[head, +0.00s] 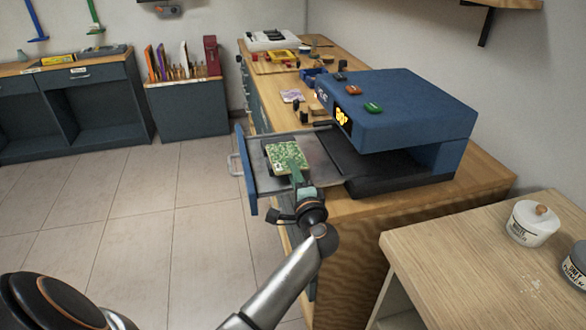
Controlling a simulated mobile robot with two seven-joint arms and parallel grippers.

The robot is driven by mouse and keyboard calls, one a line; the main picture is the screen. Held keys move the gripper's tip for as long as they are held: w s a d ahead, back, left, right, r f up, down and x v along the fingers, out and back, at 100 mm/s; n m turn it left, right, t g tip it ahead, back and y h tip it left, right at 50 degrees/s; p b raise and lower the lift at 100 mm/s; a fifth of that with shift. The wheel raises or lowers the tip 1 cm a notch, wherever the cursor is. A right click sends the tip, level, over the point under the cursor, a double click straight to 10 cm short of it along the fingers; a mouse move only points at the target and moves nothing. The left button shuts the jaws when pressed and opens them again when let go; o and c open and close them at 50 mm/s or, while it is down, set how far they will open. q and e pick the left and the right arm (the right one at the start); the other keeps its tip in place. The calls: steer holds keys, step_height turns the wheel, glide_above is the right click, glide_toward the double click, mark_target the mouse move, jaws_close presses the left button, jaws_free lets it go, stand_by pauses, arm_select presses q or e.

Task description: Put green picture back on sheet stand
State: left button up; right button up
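The green picture (284,156), a small square with a mottled green and white face, lies on or just above the pulled-out tray (318,158) of a blue press. My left gripper (293,170) reaches in from below and overlaps the picture's near right part. The gripper hides that part of the picture, and I cannot tell whether its fingers are closed on it. Several upright coloured sheets stand in what looks like the sheet stand (180,77) on the low cabinet at the back left. My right gripper is not in view.
The blue press (402,112) stands on the wooden bench (350,212), its tray front (245,170) jutting over the floor. A pale table (470,265) with a white jar (532,224) is at the lower right. The tiled floor (150,220) at left is clear.

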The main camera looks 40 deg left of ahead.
arm_select(q)
steer(key=shift+c, duration=1)
steer(key=shift+c, duration=1.1)
jaws_close()
